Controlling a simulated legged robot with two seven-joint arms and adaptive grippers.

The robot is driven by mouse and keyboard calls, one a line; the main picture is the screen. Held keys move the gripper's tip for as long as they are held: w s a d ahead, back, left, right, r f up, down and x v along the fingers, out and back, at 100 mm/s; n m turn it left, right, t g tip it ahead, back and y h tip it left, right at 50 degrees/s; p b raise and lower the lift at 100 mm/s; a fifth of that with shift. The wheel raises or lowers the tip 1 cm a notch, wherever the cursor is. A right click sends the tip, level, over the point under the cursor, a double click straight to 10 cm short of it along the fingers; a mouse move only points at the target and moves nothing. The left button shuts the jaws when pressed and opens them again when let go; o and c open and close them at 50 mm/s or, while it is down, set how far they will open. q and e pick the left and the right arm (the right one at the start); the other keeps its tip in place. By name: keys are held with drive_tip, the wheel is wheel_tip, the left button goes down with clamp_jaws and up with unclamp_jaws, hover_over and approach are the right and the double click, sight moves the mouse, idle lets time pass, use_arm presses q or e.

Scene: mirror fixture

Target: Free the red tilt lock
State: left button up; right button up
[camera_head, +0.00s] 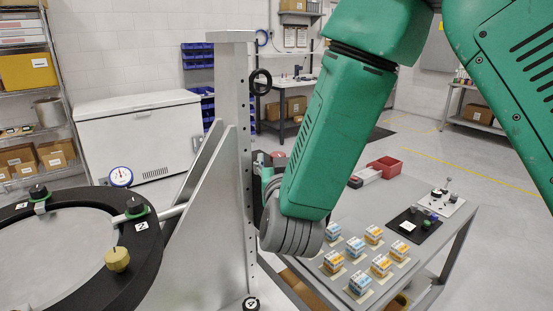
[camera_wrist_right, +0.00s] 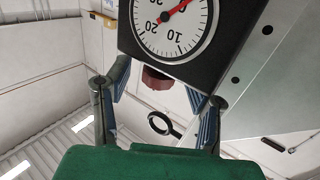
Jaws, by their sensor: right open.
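In the right wrist view a dark red knob (camera_wrist_right: 156,78), which looks like the red tilt lock, shows below a black dial housing. My right gripper (camera_wrist_right: 158,88) is open, with one finger on each side of the knob. Whether either finger touches it I cannot tell. In the head view my right arm hides most of its gripper, beside the grey upright post (camera_head: 234,100). The mirror fixture's black ring (camera_head: 150,240) stands at the lower left, joined to the post side by a rod. My left gripper is not in view.
A dial with a red needle (camera_wrist_right: 172,25) sits close above the right fingers. A black ring handle (camera_head: 260,82) sticks out from the post.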

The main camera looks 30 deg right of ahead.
drive_tip(key=v, duration=1)
drive_tip(key=shift+f, duration=0.1)
